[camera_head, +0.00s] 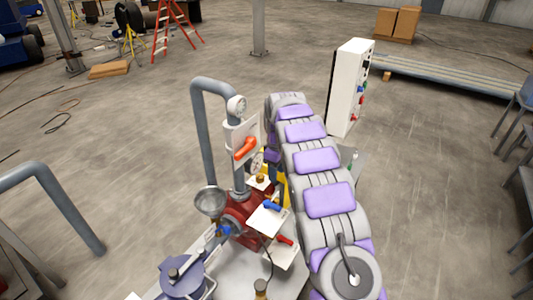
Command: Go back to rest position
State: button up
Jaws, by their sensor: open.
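My grey arm with purple pads runs from the bottom right of the picture up to the middle, close along the right side of the filter press bench. Its far end bends down behind the pipework. I cannot make out my gripper or its fingers; they are hidden behind the arm and the bench parts. The press equipment shows a red pump body (238,218), a grey funnel (211,201), a red-orange handle (245,148) on a white plate, and blue (271,206) and red (285,240) valve handles beside white tags. I cannot tell whether my gripper touches anything.
A tall grey pipe (203,130) with gauges rises left of my arm. A white control box (350,88) stands to its right. A bent grey rail (70,205) is at the left, chairs (520,100) at the right edge. Open floor lies behind the bench.

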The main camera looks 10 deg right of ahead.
jog(key=s+a+r+m+b, duration=0.1)
jog(key=s+r+m+b, duration=0.1)
jog(key=s, duration=1)
jog(key=s+a+r+m+g+b, duration=0.1)
jog(key=s+a+r+m+b, duration=0.15)
jog(key=s, duration=0.85)
jog(key=s+r+m+b, duration=0.2)
jog(key=s+m, duration=0.1)
jog(key=s, duration=0.9)
jog(key=s+a+f+m+b, duration=0.1)
jog(key=s+f, duration=0.2)
jog(key=s, duration=0.5)
jog(key=s+a+f+b, duration=0.1)
jog(key=s+f, duration=0.2)
jog(key=s, duration=0.5)
jog(key=shift+s+a+m+g, duration=0.2)
jog(key=shift+s+m+g, duration=0.15)
jog(key=shift+s+g, duration=0.05)
